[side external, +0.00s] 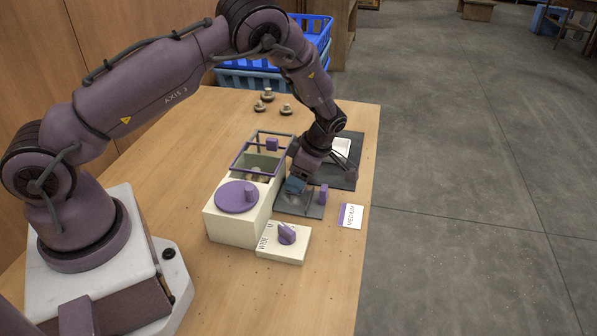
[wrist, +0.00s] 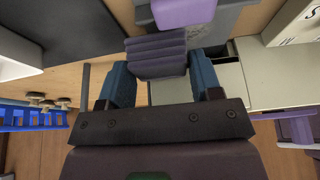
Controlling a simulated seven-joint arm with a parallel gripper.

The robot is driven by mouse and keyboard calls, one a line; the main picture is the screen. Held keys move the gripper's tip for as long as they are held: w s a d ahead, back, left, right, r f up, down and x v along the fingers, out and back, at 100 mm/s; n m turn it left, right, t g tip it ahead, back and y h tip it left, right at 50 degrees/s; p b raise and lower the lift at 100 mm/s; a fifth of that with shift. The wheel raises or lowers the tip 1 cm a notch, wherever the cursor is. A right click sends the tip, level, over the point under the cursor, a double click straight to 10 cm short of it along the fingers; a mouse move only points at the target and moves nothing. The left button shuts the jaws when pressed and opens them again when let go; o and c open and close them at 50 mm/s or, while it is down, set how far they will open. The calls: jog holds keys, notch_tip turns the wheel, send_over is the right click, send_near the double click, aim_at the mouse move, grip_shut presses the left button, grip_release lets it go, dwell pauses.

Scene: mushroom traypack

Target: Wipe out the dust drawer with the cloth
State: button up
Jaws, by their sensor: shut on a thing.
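My gripper (wrist: 162,78) has two blue fingers shut on a ribbed, folded mauve cloth (wrist: 156,56), seen in the wrist view. In the side view my gripper (side external: 295,185) points down over the dark grey dust drawer (side external: 313,207). The drawer sticks out from the right side of the cream machine (side external: 232,226) and has a purple handle (side external: 323,194). In the wrist view the handle (wrist: 183,11) lies just beyond the cloth, and part of the grey drawer (wrist: 232,22) shows. The cloth is hard to make out in the side view; I cannot tell whether it touches the drawer floor.
A purple disc (side external: 237,197) and an open purple frame (side external: 262,152) top the machine. A cream knob box (side external: 284,244) and a MEDIUM card (side external: 351,216) lie in front. A dark tray (side external: 347,180) is behind my gripper. Several mushrooms (side external: 267,96) and blue crates (side external: 256,80) are farther back.

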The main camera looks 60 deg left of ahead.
jog(key=shift+f, duration=0.45)
jog(key=shift+s+d+r, duration=0.1)
jog(key=shift+s+d, duration=1)
jog(key=shift+d, duration=0.05)
jog(key=shift+s+d, duration=1.25)
jog(key=shift+s, duration=0.05)
jog(key=shift+w+a, duration=2.45)
jog(key=shift+r, duration=2.95)
